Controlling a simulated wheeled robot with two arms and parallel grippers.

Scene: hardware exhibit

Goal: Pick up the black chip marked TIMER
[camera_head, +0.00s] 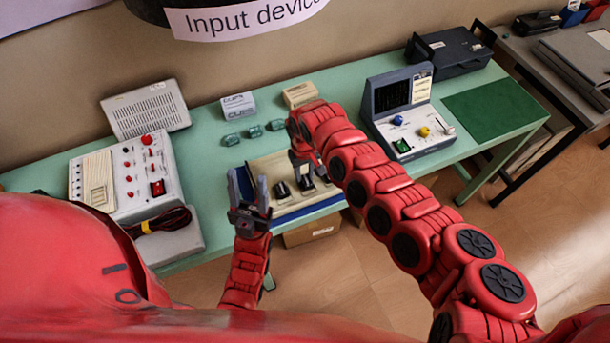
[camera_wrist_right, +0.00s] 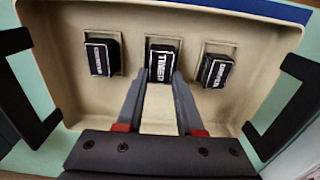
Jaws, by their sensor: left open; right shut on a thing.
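The black chip marked TIMER (camera_wrist_right: 163,62) is the middle one of three black chips in a beige tray (camera_wrist_right: 215,106). It sits over a square recess in the right wrist view; I cannot tell whether it is raised. My right gripper (camera_wrist_right: 160,80) is shut on it, one finger on each side. In the head view, the right gripper (camera_head: 303,166) reaches down over the tray, partly hidden by its own arm. My left gripper (camera_head: 249,188) is open and empty, at the tray's left side, fingers pointing away from me.
A second black chip (camera_wrist_right: 102,57) lies left of TIMER and a third (camera_wrist_right: 215,71) right of it. The tray has black handles (camera_wrist_right: 293,104). A control panel (camera_head: 128,178) stands left on the green table (camera_head: 212,212); a console (camera_head: 406,112) stands right. Small green parts (camera_head: 254,131) lie behind the tray.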

